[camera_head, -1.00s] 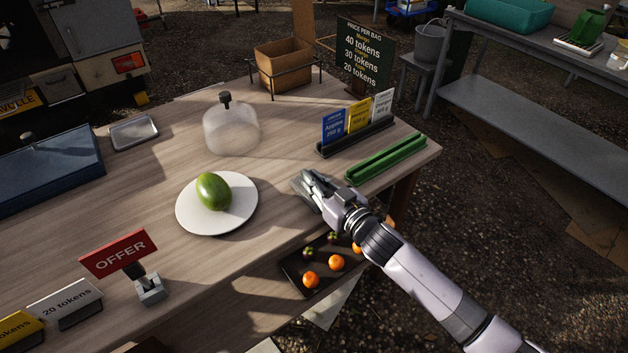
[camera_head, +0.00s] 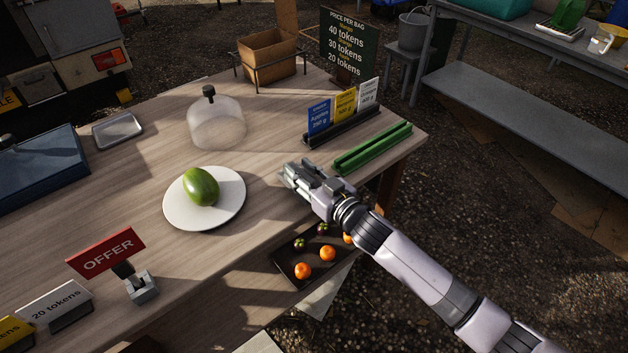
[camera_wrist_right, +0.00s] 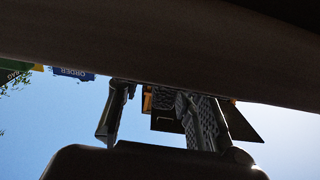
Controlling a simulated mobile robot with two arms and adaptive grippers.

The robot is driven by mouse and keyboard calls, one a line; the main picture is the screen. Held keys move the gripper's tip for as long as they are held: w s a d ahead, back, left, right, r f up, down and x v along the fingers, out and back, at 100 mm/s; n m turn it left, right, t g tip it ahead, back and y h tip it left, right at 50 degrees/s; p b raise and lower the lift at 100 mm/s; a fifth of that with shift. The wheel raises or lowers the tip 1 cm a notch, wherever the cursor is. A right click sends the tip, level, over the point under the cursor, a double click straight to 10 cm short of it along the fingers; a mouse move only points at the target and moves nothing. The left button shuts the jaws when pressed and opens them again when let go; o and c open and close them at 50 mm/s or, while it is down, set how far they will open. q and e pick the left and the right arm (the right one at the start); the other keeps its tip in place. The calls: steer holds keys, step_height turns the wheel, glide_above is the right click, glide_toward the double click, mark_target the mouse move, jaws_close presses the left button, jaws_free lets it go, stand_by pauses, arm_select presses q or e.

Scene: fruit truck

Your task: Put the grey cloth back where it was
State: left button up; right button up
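I cannot make out a grey cloth in either view. My right gripper (camera_head: 287,176) is low over the near right edge of the wooden table, between the white plate and the green tray. In the right wrist view its two fingers (camera_wrist_right: 160,115) stand apart, with sky and a dark board showing between them and no cloth seen in the gap. What lies directly under the gripper is hidden. My left gripper is not in view.
A white plate (camera_head: 225,211) with a green mango (camera_head: 201,186) lies left of the gripper. A clear dome (camera_head: 215,125), a green tray (camera_head: 372,148) and a sign holder (camera_head: 342,132) stand near. A dark fruit tray (camera_head: 290,270) sits below the edge.

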steer(key=f+v, duration=0.1)
steer(key=v, duration=1.1)
steer(key=d+f+m+g+h, duration=0.1)
steer(key=d+f+h, duration=0.25)
steer(key=f, duration=0.65)
steer(key=d+f+m+g+h, duration=0.15)
steer(key=d+f, duration=0.35)
steer(key=f, duration=0.5)
steer(key=s+d+f+g+h, duration=0.1)
steer(key=s+d+f, duration=0.1)
steer(key=f, duration=0.3)
steer(key=s+d+f+m+h, duration=0.1)
steer(key=s+d+f, duration=0.15)
steer(key=f, duration=0.25)
steer(key=s+d+f+g+h, duration=0.1)
steer(key=s+f, duration=0.2)
steer(key=f, duration=0.1)
steer(key=s+d+f+g+h, duration=0.1)
steer(key=s+d+f+g, duration=0.1)
steer(key=s+f, duration=0.7)
steer(key=s+d+f+g+h, duration=0.1)
steer(key=s+f+g, duration=0.2)
steer(key=s+f, duration=0.5)
steer(key=s+f+g, duration=0.1)
steer(key=s, duration=0.8)
steer(key=s+f+m+g, duration=0.1)
steer(key=s+f+g, duration=0.1)
steer(key=s, duration=0.8)
steer(key=shift+a, duration=0.35)
steer(key=shift+g, duration=0.25)
